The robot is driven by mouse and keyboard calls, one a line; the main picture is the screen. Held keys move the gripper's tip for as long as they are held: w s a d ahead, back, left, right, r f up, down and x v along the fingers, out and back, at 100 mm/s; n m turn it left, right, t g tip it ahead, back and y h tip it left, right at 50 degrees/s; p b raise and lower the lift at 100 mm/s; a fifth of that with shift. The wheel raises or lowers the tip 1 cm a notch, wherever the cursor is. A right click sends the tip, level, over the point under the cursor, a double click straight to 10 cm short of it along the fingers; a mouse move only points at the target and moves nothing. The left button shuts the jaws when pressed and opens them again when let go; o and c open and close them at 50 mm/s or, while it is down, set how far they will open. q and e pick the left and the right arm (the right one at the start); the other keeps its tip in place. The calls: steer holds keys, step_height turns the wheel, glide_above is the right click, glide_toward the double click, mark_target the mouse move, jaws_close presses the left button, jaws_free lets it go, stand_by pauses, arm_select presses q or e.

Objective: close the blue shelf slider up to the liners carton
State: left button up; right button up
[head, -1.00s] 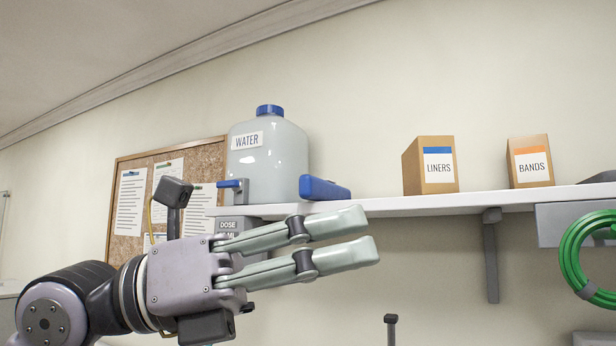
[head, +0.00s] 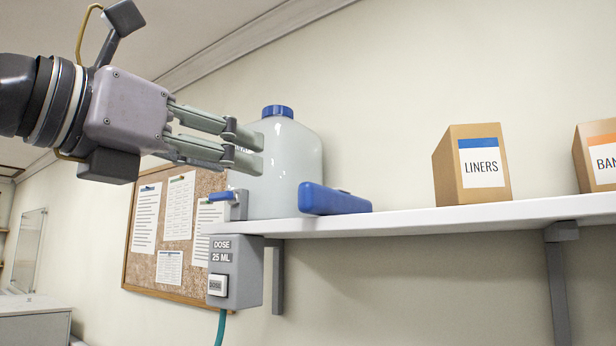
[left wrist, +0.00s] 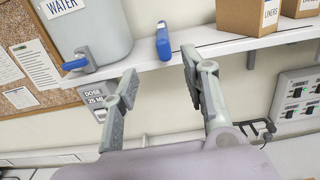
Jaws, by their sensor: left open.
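The blue slider (head: 335,199) sits on the white shelf (head: 450,218), just right of the water jug (head: 290,165). The liners carton (head: 472,166) stands farther right on the shelf, with bare shelf between it and the slider. My left gripper (head: 258,153) is open and empty, raised in front of the jug, up and left of the slider. In the left wrist view the slider (left wrist: 163,42) shows beyond and between my open fingers, and the liners carton (left wrist: 262,14) is at the upper right. My right gripper is not in view.
A grey dose box (head: 236,270) hangs under the shelf's left end, with a blue-handled tap (head: 222,196) above it. The bands carton (head: 598,157) stands right of the liners carton. A cork board (head: 150,235) hangs behind. The air in front of the shelf is clear.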

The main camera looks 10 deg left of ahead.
mark_target(303, 183)
arm_select(q)
steer(key=p+x, duration=0.5)
steer(key=x, duration=1)
steer(key=shift+w+d+f, duration=0.15)
steer(key=shift+d+f, duration=0.05)
steer(key=shift+w+d+f, duration=0.1)
steer(key=shift+w+d, duration=0.05)
steer(key=shift+w, duration=0.2)
steer(key=shift+s, duration=0.15)
steer(key=shift+c, duration=0.4)
jaws_close()
